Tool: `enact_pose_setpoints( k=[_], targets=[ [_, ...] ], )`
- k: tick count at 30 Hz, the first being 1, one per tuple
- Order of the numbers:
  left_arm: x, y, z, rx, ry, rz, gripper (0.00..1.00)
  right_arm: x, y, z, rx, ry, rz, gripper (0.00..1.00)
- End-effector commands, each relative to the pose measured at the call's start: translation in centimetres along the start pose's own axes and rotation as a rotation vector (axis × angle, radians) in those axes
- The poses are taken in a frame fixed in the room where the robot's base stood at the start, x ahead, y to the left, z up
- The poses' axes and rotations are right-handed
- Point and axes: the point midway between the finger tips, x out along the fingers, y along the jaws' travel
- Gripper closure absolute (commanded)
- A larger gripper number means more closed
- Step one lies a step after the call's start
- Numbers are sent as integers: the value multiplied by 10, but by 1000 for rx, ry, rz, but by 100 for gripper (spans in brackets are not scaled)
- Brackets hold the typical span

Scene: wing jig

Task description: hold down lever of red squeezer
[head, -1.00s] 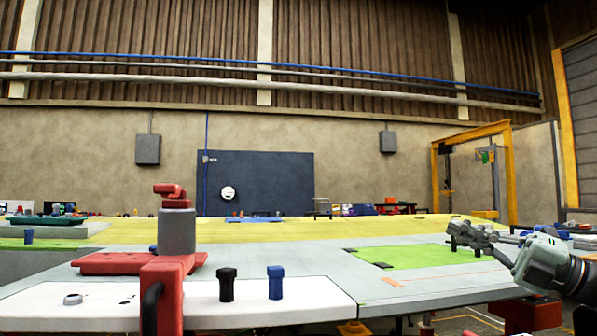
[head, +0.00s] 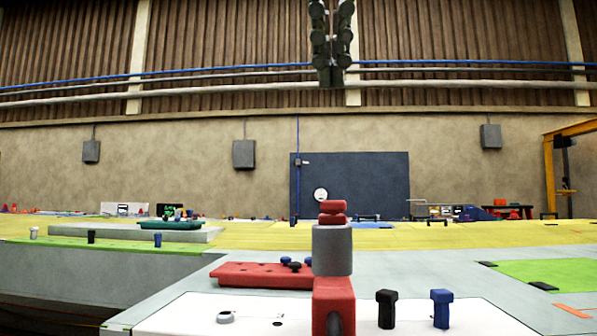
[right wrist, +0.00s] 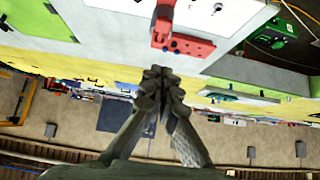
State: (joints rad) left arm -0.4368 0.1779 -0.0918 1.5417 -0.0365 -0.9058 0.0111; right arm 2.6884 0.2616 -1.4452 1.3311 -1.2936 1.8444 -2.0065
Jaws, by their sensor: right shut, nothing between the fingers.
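The red squeezer (head: 333,300) stands upright at the near edge of the white panel, with a grey cylinder (head: 332,250) and a stacked red lever top (head: 333,212) above its red body. My right gripper (head: 331,82) hangs from the top of the head view, pointing down, high above the lever and apart from it. Its fingers are shut and empty. In the right wrist view its fingertips (right wrist: 158,72) are together, with the red squeezer (right wrist: 162,28) just beyond them in the picture. My left gripper is not in view.
A red plate (head: 262,275) with dark and blue knobs lies behind the squeezer. A black peg (head: 386,309) and a blue peg (head: 441,308) stand to its right. A green panel (head: 555,275) lies further right. The space between gripper and lever is clear.

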Motion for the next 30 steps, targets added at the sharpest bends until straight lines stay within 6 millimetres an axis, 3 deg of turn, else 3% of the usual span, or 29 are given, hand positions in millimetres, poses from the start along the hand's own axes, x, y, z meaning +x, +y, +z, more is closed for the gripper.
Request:
enact_pose_setpoints(
  k=[10,14,28,30],
  targets=[
    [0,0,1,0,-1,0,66,0,1,0,-7,4,6,100],
    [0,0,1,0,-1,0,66,8,1,0,-7,3,7,100],
    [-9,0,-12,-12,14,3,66,101,2,0,-6,2,6,100],
    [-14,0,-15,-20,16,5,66,109,2,10,-8,4,5,100]
  ],
)
